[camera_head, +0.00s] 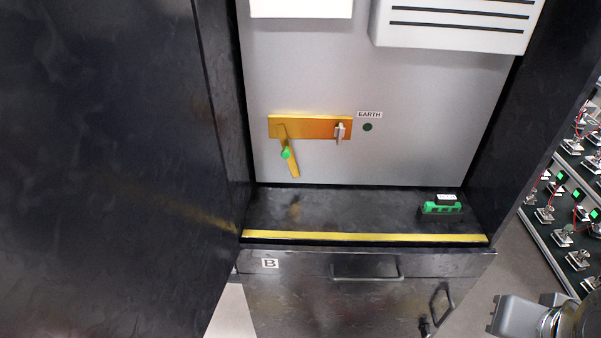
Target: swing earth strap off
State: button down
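The brass earth strap (292,164) hangs down, slightly tilted, from the left end of a horizontal brass plate (312,128) on the grey back panel of the cabinet. A green knob (286,153) sits on the strap. A small metal clip or post (339,132) stands at the plate's right end, apart from the strap. The "EARTH" label (370,114) is right of the plate, with a dark green round spot (367,127) below it. Part of my grey arm shows at the lower right, well away from the strap. My gripper's fingertips cannot be made out.
A dark cabinet door or wall (110,150) fills the left. A green device (441,205) sits on the black shelf at right, behind a yellow front strip (365,238). A drawer handle (366,271) is below. Racks of small boards (575,205) stand at far right.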

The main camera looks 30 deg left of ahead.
aim_at(287, 153)
jog(key=u, duration=1.45)
jog(key=k, duration=0.55)
jog(key=u, duration=0.2)
jog(key=i, duration=0.85)
jog(key=z, duration=0.05)
